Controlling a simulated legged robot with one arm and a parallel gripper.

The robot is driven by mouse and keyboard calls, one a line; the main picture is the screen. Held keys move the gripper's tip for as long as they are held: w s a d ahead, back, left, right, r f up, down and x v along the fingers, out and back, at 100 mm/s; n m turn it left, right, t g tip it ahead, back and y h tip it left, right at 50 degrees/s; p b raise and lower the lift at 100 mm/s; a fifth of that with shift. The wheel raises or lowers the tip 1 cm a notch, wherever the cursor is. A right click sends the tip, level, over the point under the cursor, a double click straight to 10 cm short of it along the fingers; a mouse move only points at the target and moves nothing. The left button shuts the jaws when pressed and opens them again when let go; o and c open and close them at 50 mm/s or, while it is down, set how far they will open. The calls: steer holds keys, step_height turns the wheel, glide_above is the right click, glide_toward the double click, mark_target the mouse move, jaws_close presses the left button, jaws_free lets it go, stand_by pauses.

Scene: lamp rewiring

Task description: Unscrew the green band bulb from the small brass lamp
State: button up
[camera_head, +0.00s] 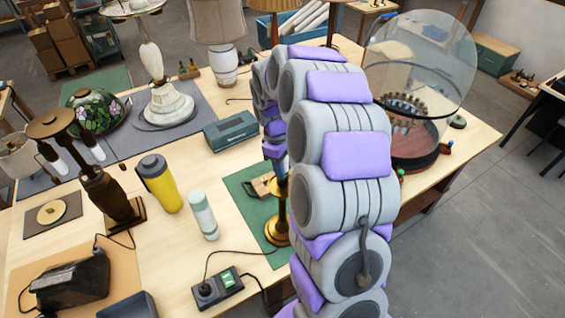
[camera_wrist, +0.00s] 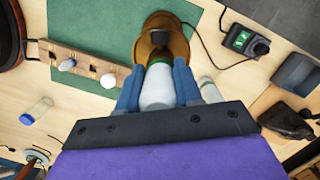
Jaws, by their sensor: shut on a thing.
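In the wrist view, my gripper (camera_wrist: 158,92) is shut on the green band bulb (camera_wrist: 158,85), with one blue finger on each side of its white glass. The green band shows at the bulb's far end, against the small brass lamp (camera_wrist: 153,47). I cannot tell whether the bulb is still threaded in the socket. In the head view, the lamp's round brass base (camera_head: 277,233) and stem stand on the green mat (camera_head: 244,184). My arm hides the bulb and most of the gripper there.
A wooden bulb rack (camera_wrist: 108,68) with a white bulb (camera_wrist: 67,65) lies beside the lamp. A control box (camera_head: 216,288) with a cable stands nearby. A pale bottle (camera_head: 203,215) and yellow flask (camera_head: 160,184) stand left.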

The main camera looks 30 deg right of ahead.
steer(key=shift+r+n+p, duration=0.15)
steer(key=shift+n+p, duration=0.5)
steer(key=shift+n, duration=0.55)
steer(key=shift+r+p, duration=0.9)
steer(key=shift+r, duration=1.5)
steer(key=shift+f, duration=0.1)
